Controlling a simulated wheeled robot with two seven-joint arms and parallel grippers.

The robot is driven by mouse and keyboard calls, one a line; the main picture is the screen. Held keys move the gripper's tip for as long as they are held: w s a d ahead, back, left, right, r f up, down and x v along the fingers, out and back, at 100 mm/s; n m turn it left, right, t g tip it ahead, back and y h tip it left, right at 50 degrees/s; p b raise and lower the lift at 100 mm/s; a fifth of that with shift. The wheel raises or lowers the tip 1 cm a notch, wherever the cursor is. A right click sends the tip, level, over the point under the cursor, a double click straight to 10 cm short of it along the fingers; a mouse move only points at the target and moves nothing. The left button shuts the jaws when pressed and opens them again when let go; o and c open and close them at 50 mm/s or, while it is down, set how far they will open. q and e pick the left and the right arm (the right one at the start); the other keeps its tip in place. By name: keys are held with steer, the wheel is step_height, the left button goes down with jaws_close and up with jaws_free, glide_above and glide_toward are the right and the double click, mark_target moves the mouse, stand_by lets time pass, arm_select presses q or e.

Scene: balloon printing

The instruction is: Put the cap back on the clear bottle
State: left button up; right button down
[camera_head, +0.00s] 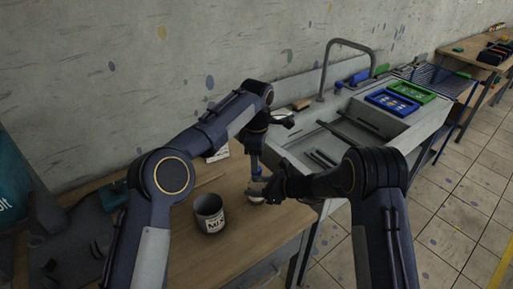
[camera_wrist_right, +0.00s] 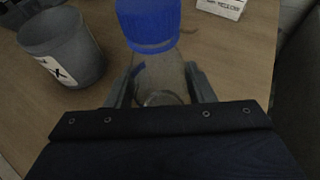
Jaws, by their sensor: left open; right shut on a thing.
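The clear bottle (camera_wrist_right: 158,75) stands upright in the right wrist view. Its blue cap (camera_wrist_right: 148,22) sits on top of the neck; I cannot tell how tightly. My right gripper (camera_wrist_right: 160,90) is shut on the bottle's body, one finger on each side. In the head view my right gripper (camera_head: 260,189) reaches in from the right at the table's edge, and the bottle is mostly hidden there. My left gripper (camera_head: 256,163) points down just above the bottle and is open. I cannot tell whether it touches the cap.
A grey mug-like cup (camera_head: 209,213) with a label stands near the bottle on the wooden table (camera_head: 245,250). A small white box (camera_head: 218,153) lies behind. A sink (camera_head: 375,125) with blue (camera_head: 392,101) and green (camera_head: 411,92) trays is to the right. The front table area is clear.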

mark_target(256, 186)
arm_select(q)
steer(key=shift+f, duration=1.5)
